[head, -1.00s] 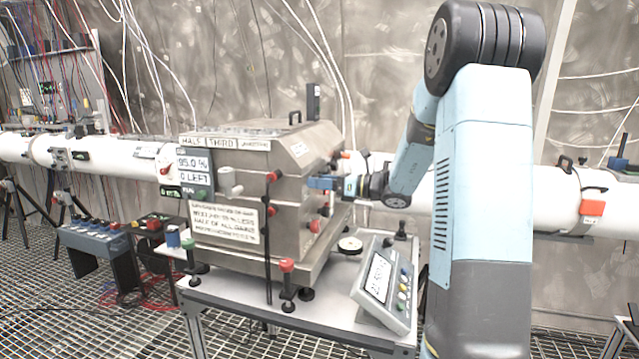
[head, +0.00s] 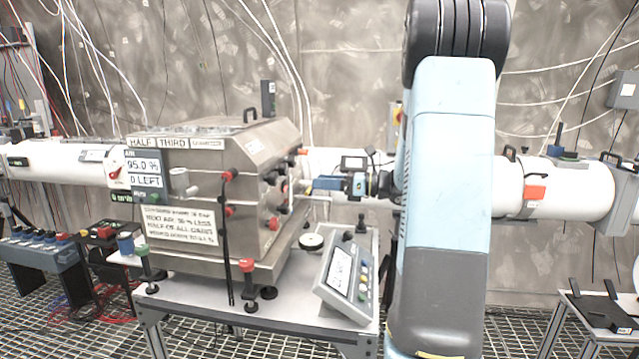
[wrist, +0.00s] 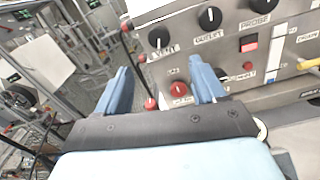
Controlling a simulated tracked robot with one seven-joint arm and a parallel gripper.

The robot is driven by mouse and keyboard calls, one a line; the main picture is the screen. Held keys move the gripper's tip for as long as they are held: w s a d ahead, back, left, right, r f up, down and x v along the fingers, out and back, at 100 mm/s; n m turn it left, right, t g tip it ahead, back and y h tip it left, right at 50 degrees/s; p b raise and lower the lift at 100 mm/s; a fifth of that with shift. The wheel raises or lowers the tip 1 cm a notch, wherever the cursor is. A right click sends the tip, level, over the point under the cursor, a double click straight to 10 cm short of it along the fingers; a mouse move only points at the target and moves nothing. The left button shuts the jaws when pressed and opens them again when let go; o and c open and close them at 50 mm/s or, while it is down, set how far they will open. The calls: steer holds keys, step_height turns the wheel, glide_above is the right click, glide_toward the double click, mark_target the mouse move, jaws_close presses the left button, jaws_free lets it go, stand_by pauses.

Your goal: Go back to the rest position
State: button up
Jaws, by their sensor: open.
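My gripper (head: 316,184) is at the right-hand side of the steel box (head: 190,256), close to its knobs. In the wrist view my gripper (wrist: 160,84) shows two blue fingers spread apart with nothing between them. Beyond them is the box's panel (wrist: 222,50), with black knobs labelled VENT (wrist: 159,37), OUTLET (wrist: 210,18) and PROBE (wrist: 257,5). A red knob (wrist: 179,90) sits just beyond the gap between the fingers. I cannot tell whether a finger touches the panel. My upright arm link hides part of the scene in the head view.
The box stands on a table (head: 190,312) with a sloped control console (head: 344,279) at its right front. A white pipe (head: 575,190) runs behind. A blue-knobbed unit (head: 42,258) stands left, and a black-topped stand (head: 603,310) at far right. Grating floor shows between them.

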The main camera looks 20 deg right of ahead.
steer(key=shift+a, duration=0.1)
stand_by(0.3)
steer(key=s+a+n+g+h, duration=0.4)
steer(key=s+a+n+g, duration=0.4)
steer(key=s+a+n, duration=0.45)
steer(key=s+a+r+n+t+h, duration=0.1)
steer(key=s+n+t+h, duration=0.2)
steer(key=s+n+h, duration=0.7)
steer(key=s+n, duration=0.4)
steer(key=s, duration=0.3)
steer(key=shift+a+n+h, duration=0.15)
steer(key=shift+n+h, duration=0.15)
steer(key=shift+n, duration=0.05)
stand_by(0.4)
